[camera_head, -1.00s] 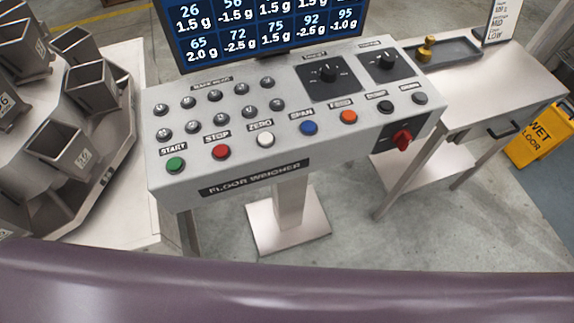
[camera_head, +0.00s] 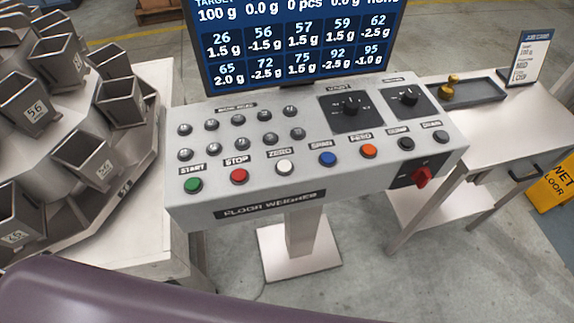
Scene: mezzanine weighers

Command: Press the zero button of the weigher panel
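The weigher panel (camera_head: 250,187) is a light grey sloped console on a pedestal, labelled FLOOR WEIGHER on its front. The zero button (camera_head: 285,167) is white and round, below a ZERO label. The red STOP button (camera_head: 239,176) is to its left and the blue SPAN button (camera_head: 328,158) to its right. Nothing touches or covers the zero button. Neither of my grippers is in view.
A screen (camera_head: 300,45) stands behind the panel. Weigher buckets (camera_head: 85,155) stand at the left. A side table (camera_head: 500,130) with a dark tray (camera_head: 480,92) and a yellow wet-floor sign (camera_head: 555,187) are at the right. A purple surface crosses the bottom left.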

